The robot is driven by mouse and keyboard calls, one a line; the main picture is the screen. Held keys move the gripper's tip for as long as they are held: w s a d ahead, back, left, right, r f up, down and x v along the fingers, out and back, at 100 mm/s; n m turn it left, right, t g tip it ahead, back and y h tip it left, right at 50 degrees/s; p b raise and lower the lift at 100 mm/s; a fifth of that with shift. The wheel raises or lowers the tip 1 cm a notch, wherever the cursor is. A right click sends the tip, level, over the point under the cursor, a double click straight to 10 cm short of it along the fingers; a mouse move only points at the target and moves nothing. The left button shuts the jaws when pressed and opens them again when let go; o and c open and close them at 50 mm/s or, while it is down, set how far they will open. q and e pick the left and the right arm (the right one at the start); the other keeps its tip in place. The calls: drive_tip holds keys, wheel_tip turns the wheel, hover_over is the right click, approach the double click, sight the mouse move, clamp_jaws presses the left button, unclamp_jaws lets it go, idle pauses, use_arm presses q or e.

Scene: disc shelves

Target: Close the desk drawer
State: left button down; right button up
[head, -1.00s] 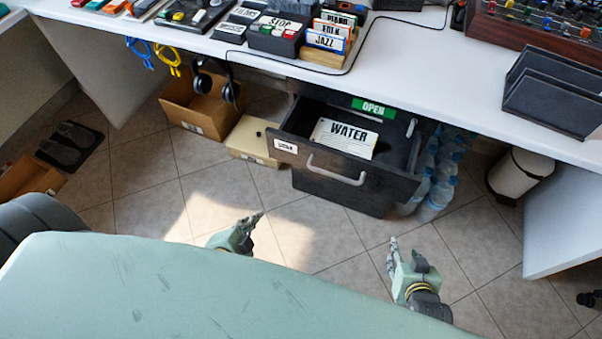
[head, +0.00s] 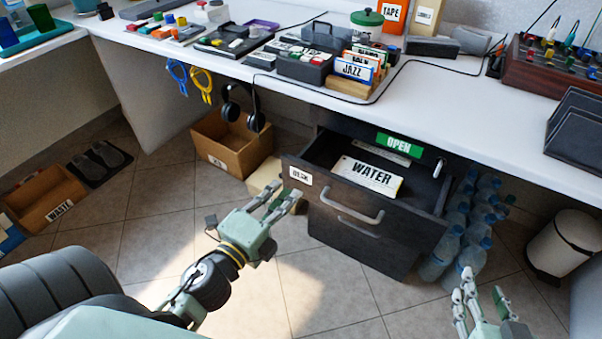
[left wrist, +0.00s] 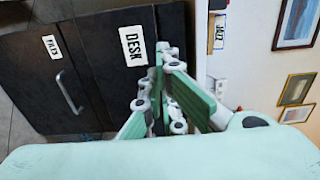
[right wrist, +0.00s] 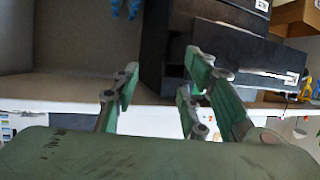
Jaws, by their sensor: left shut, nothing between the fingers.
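The desk drawer (head: 345,203) is dark, hangs under the white desk, and is pulled out. It has a light handle and a "DESK" label at its left end, also visible on the drawer front in the left wrist view (left wrist: 128,82). A white "WATER" card (head: 368,176) lies inside it. My left gripper (head: 287,196) is shut and empty, with its fingertips at the left end of the drawer front by the label; I cannot tell whether they touch. My right gripper (head: 483,292) is open and empty, right of and in front of the drawer.
A lower drawer front (head: 370,245) labelled "FILES" is beneath. Water bottles (head: 470,225) stand right of the drawers, with a white bin (head: 560,247) further right. A cardboard box (head: 232,150) and headphones (head: 243,105) are to the left. The tiled floor in front is clear.

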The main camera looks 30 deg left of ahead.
sight(302, 172)
use_arm(q)
drive_tip(key=shift+w+d, duration=0.15)
drive_tip(key=shift+w, duration=3.75)
use_arm(e)
drive_tip(key=shift+s+d+f+g, duration=0.15)
drive_tip(key=shift+s+f+g, duration=0.15)
drive_tip(key=shift+f, duration=0.2)
use_arm(q)
drive_tip(key=shift+w, duration=0.25)
drive_tip(key=w+p, duration=0.1)
drive_tip(key=w, duration=1)
drive_tip(key=shift+w+d, duration=0.15)
drive_tip(key=shift+d, duration=0.05)
use_arm(e)
drive_tip(key=s+d+f+g+h, duration=0.1)
drive_tip(key=s+d+f+g, duration=0.1)
drive_tip(key=s+f, duration=0.3)
drive_tip(key=shift+g, duration=0.9)
